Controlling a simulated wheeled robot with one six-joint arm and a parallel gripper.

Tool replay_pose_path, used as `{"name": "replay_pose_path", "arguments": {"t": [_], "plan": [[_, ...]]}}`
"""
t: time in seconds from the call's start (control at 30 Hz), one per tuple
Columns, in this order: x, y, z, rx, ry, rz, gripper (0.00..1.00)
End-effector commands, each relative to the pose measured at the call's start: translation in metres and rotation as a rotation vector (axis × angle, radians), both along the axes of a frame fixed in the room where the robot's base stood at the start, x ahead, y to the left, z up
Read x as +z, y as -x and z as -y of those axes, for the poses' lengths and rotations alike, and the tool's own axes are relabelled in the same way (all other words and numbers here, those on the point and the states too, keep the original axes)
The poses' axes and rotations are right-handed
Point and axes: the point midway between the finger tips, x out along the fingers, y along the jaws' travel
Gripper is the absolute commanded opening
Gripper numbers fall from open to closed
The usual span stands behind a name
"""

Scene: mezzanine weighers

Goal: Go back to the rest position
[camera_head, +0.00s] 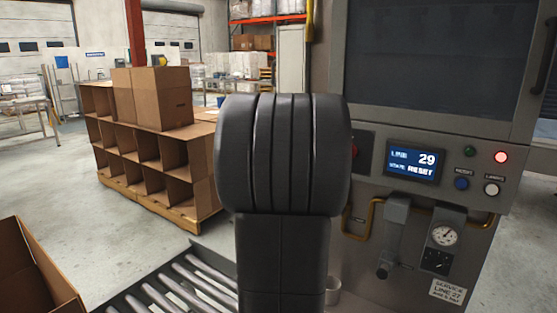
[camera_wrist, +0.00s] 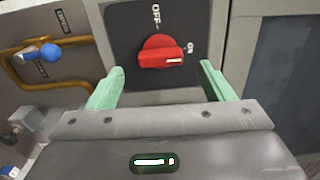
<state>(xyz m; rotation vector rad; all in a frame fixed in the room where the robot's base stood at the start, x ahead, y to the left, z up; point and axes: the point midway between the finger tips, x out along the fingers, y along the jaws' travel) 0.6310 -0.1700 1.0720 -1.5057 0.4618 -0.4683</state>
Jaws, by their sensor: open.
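My gripper (camera_wrist: 161,72) is open in the wrist view, with its two green fingers apart and nothing between them. A red rotary switch (camera_wrist: 160,54) sits just beyond the fingertips on a dark square plate (camera_wrist: 122,28) marked OFF. In the head view my dark arm fills the middle and hides the gripper and most of the switch.
A roller conveyor (camera_head: 180,285) and a cardboard box (camera_head: 35,270) lie at lower left. Cardboard shelving (camera_head: 160,165) stands behind, with open floor around.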

Motion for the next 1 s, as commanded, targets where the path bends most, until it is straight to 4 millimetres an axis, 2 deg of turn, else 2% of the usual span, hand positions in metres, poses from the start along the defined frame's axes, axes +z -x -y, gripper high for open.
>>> {"name": "replay_pose_path", "arguments": {"t": [0.2, 0.4, 0.77, 1.0], "plan": [[0.0, -0.023, 0.016, 0.0, -0.001, -0.001, 0.75], [0.0, -0.03, 0.02, 0.001, 0.0, 0.0, 0.75], [0.0, -0.028, 0.018, 0.001, 0.002, -0.002, 0.75], [0.001, -0.004, 0.002, 0.003, 0.001, 0.001, 0.75]]}}
